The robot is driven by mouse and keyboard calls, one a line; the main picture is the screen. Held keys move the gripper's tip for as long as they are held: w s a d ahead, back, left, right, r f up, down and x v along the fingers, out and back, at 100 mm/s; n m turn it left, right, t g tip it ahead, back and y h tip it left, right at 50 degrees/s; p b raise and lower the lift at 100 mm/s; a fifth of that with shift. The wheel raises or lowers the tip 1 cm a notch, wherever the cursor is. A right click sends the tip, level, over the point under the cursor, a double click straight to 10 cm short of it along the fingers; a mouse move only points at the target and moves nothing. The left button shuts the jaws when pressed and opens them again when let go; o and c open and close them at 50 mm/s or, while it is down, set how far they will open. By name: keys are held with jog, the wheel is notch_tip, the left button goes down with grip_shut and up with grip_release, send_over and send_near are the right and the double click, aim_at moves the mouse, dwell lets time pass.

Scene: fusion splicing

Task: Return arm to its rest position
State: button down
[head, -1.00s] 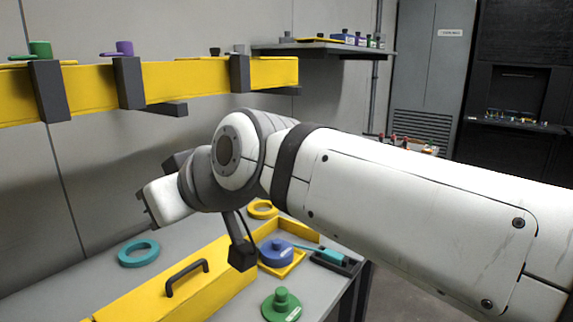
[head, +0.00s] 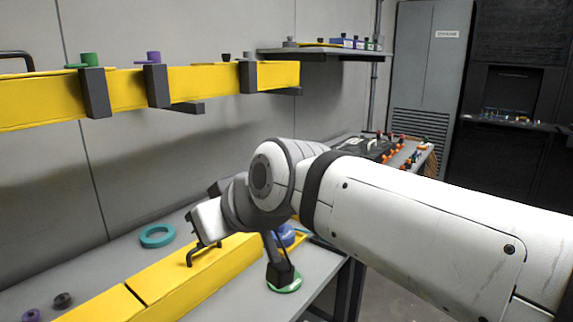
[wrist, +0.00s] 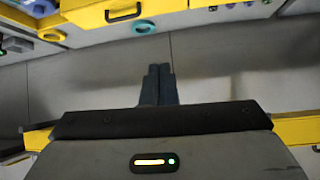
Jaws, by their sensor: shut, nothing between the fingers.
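My gripper (wrist: 158,68) shows in the wrist view as two dark fingers side by side, shut and empty, with grey wall beyond them. In the head view my white and grey arm reaches in from the right, over the near part of the workbench (head: 324,268). Its wrist is bent and sits above the yellow case there. The fingers cannot be made out clearly in the head view. The arm hides part of the bench, including most of a blue round piece (head: 287,236) and part of a green one (head: 285,286).
A yellow case (head: 172,278) with a dark handle and a teal ring (head: 157,236) lie on the bench. A yellow wall beam (head: 215,79) and a grey shelf (head: 325,51) are above. A bench with orange clips (head: 384,150) and a grey cabinet (head: 431,70) stand behind.

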jog(key=s+d+f+m+g+h+p, duration=0.1)
jog(key=s+d+f+m+h+p, duration=0.1)
jog(key=d, duration=0.6)
jog(key=s+d+f+m+g+h+p, duration=0.2)
jog(key=d+f+m+h+p, duration=0.1)
jog(key=d, duration=0.6)
jog(key=s+d+f+m+g+h+p, duration=0.1)
jog(key=s+d+f+m+h+p, duration=0.1)
jog(key=d, duration=0.7)
notch_tip(320, 180, down, 4)
jog(key=s+m+p, duration=0.1)
jog(key=m+p, duration=0.1)
jog(key=p, duration=0.1)
jog(key=shift+s, duration=0.1)
